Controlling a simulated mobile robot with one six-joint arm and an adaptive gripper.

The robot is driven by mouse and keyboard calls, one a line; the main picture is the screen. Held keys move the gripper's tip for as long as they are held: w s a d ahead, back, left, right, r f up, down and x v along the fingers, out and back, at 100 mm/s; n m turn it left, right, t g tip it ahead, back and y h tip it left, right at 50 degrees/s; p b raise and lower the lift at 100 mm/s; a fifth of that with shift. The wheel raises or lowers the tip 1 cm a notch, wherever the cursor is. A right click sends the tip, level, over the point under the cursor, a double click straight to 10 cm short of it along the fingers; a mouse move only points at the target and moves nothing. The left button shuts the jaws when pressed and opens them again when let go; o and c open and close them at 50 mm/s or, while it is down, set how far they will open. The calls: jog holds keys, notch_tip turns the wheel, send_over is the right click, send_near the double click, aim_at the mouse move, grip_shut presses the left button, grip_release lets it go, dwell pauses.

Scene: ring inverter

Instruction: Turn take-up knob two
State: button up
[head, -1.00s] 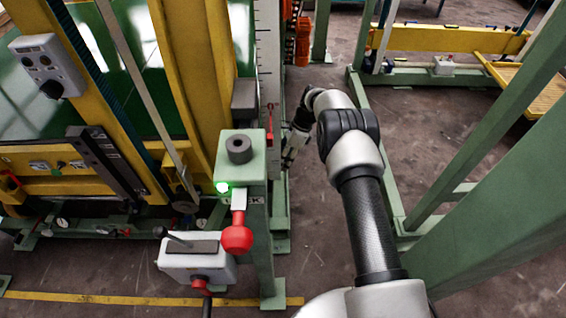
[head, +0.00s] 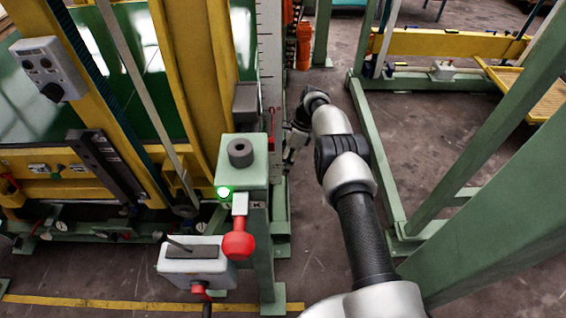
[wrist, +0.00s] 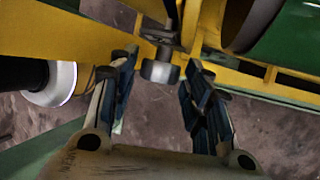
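A short grey cylindrical knob (wrist: 160,70) sits on a stem at a yellow beam in the wrist view. It lies between and slightly beyond the tips of my gripper (wrist: 157,76). My gripper is open, with a dark-padded finger on each side and visible gaps to the knob. No number shows on the knob, so I cannot tell which take-up knob it is. In the head view my gripper (head: 292,148) is small, beside the green post, and the knob cannot be made out there.
A yellow beam (wrist: 60,35) crosses the wrist view. Green frame posts stand right; bare floor (head: 315,230) lies between.

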jog(key=shift+o, duration=0.7)
jog(key=shift+d, duration=0.1)
notch_tip(320, 180, up, 10)
